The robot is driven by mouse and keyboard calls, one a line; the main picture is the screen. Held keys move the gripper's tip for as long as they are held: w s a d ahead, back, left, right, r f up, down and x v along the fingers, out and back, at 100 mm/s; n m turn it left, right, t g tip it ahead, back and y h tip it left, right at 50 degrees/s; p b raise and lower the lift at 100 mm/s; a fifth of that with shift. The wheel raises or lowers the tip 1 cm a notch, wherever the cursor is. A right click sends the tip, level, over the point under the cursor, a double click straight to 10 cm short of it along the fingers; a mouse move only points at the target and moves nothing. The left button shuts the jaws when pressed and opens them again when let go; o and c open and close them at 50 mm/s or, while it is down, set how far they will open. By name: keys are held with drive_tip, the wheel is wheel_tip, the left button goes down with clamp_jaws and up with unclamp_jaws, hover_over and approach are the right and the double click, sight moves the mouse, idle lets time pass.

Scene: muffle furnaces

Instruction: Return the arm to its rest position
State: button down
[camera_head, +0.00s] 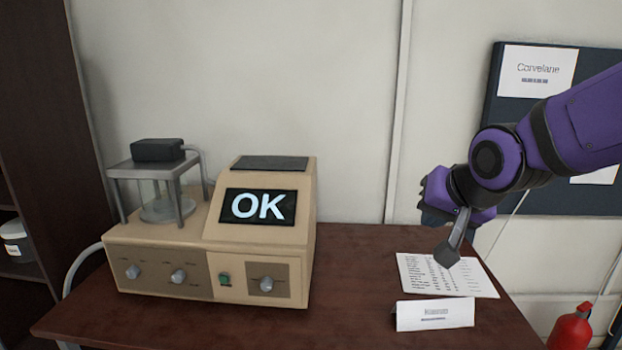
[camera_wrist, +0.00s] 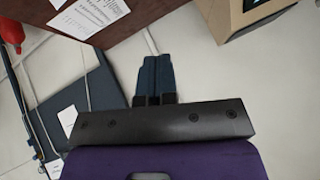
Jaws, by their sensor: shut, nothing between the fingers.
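My arm is purple with dark joints and enters the head view from the right.
A beige instrument (camera_head: 130,250) with an "OK" screen (camera_head: 258,206) stands on the left of the brown table (camera_head: 350,265). A folded label card (camera_head: 435,315) lies at the front right. A dark board (camera_head: 510,120) hangs behind my arm. A red extinguisher (camera_head: 570,328) stands lower right.

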drive_tip(key=s+d+r+n+g+h, duration=0.1)
drive_tip(key=s+d+r, duration=0.1)
drive_tip(key=s+d, duration=0.3)
drive_tip(key=s+d+r+n+g, duration=0.2)
drive_tip(key=s+d, duration=0.3)
drive_tip(key=s, duration=0.7)
drive_tip(key=shift+d+h, duration=0.2)
drive_tip(key=shift+h, duration=0.2)
idle(2.2)
